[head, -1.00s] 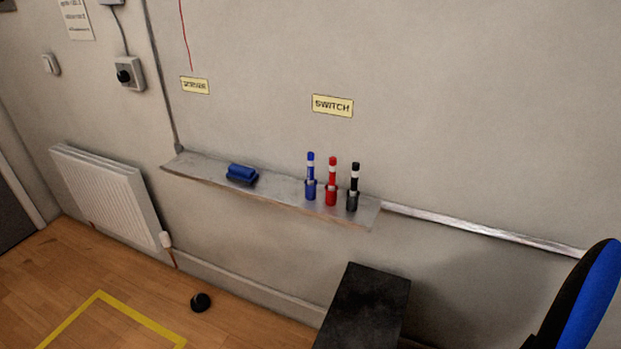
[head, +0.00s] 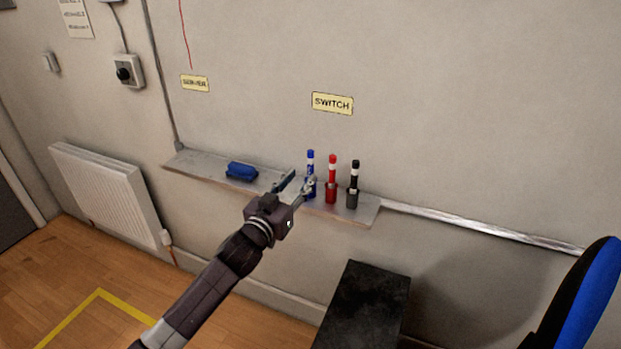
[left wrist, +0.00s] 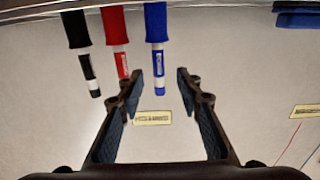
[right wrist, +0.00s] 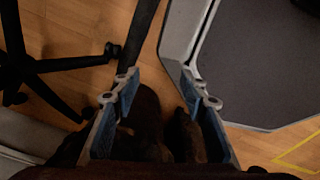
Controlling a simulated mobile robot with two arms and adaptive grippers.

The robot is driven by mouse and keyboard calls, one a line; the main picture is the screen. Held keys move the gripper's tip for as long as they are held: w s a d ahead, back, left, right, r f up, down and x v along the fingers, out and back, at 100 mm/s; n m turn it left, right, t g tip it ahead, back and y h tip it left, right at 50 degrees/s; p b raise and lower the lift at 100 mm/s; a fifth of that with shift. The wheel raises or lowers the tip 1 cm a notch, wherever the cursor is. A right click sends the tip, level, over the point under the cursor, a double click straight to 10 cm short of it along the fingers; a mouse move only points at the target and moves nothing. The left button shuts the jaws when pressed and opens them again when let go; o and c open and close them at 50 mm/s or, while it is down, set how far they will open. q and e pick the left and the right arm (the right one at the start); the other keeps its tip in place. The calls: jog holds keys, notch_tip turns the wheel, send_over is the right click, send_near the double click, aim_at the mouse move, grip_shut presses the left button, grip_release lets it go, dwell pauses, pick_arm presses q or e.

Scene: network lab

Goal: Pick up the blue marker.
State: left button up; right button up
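The blue marker (head: 310,161) stands upright in a holder on the grey wall shelf (head: 215,168), leftmost of three markers. It also shows in the left wrist view (left wrist: 155,48), ahead of and between my open fingers. My left gripper (head: 297,184) is open and empty, with its fingertips close to the blue marker. The marker's lower part is partly hidden by a finger in the head view. I cannot tell whether they touch. My right gripper (right wrist: 157,82) is open and empty, low above the floor, and does not show in the head view.
A red marker (head: 332,169) and a black marker (head: 354,174) stand close to the right of the blue one. A blue eraser (head: 241,170) lies on the shelf to the left. A dark box (head: 368,305) stands below the shelf and a blue chair (head: 585,305) at right.

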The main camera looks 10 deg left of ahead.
aim_at(309, 169)
pick_arm(q)
jog(key=b+x, duration=0.3)
jog(key=x, duration=0.2)
jog(key=shift+w+d+f, duration=0.1)
jog(key=shift+w+d, duration=0.05)
jog(key=shift+w, duration=0.2)
jog(key=shift+w+d, duration=0.15)
jog(key=shift+w, duration=0.4)
jog(key=shift+c, duration=0.3)
